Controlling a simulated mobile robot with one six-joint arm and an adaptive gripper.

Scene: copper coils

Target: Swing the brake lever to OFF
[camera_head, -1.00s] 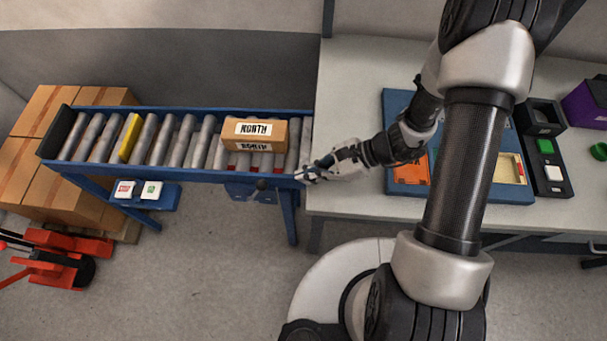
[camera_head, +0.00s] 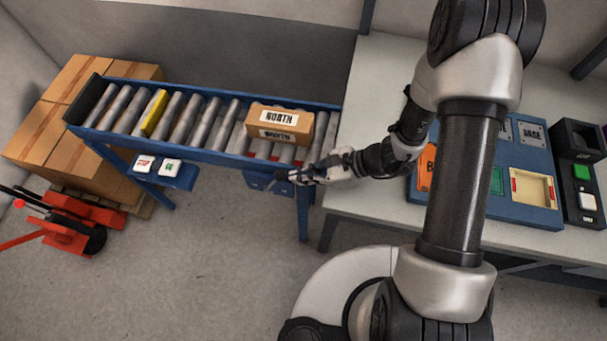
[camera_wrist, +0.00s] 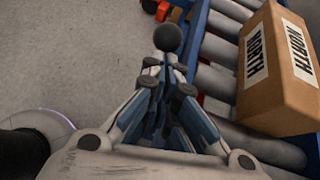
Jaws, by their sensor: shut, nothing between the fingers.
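The brake lever shows as a dark ball knob (camera_head: 270,181) at the front side of the blue conveyor (camera_head: 225,158), near its right end. In the wrist view the black knob (camera_wrist: 167,38) sits right at the fingertips; I cannot tell whether they touch it. Its stem and any ON or OFF marking are hidden or too small to read. My gripper (camera_head: 291,177) points left at the knob, just right of it. In the wrist view the fingers (camera_wrist: 164,65) are closed together with nothing between them.
A cardboard box marked NORTH (camera_head: 290,118) lies on the rollers just behind my gripper. A yellow bar (camera_head: 154,112) crosses the rollers further left. A worktable (camera_head: 375,75) stands right. Floor in front is clear.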

